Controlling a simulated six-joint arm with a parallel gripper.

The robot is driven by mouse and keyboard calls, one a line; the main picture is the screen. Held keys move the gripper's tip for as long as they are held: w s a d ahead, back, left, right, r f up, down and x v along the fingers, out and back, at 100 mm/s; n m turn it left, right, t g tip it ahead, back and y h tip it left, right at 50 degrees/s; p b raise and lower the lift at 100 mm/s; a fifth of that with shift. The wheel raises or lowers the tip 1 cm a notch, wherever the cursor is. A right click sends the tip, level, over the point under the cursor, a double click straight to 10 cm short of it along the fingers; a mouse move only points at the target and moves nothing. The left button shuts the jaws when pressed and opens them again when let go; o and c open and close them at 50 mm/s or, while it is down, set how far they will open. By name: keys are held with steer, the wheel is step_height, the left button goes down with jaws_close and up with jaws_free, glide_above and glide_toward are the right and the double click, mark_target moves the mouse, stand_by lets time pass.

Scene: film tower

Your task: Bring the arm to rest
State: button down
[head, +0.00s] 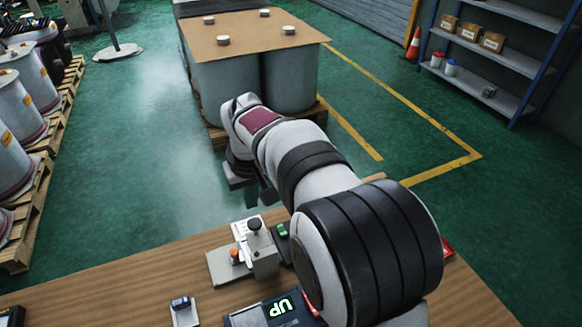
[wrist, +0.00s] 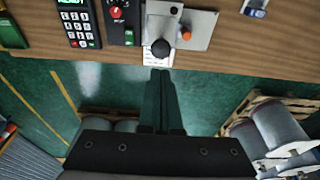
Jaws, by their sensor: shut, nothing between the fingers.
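My gripper (wrist: 162,76) is shut and empty in the wrist view. Its dark fingers lie together, over the green floor just off the bench edge in that picture. In the head view my gripper (head: 255,190) is a dark shape under my wrist, partly hidden by my arm, near the bench's far edge. The wooden bench (head: 130,280) carries a grey metal fixture (head: 225,267) with a black knob and an orange button. The fixture (wrist: 200,22) also shows in the wrist view, with its black knob close to my fingertips.
A control box with a red knob (wrist: 117,12) stands beside a keypad (wrist: 78,28). A board-topped drum stack (head: 255,37) stands beyond my arm. Open green floor (head: 120,140) lies left.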

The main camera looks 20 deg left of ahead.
steer(key=s+d+r+m+g, duration=0.1)
steer(key=s+d+r+m, duration=0.25)
steer(key=d, duration=0.75)
steer(key=s+d+r+m, duration=0.2)
steer(key=s+d+m, duration=0.2)
steer(key=d, duration=0.7)
steer(key=s+d+f+m, duration=0.2)
steer(key=s+d+m, duration=0.1)
steer(key=s, duration=0.4)
steer(key=s+d+f+m, duration=0.2)
steer(key=s+d+m, duration=0.2)
steer(key=s+d, duration=0.2)
steer(key=shift+s+g, duration=0.4)
steer(key=shift+s, duration=0.8)
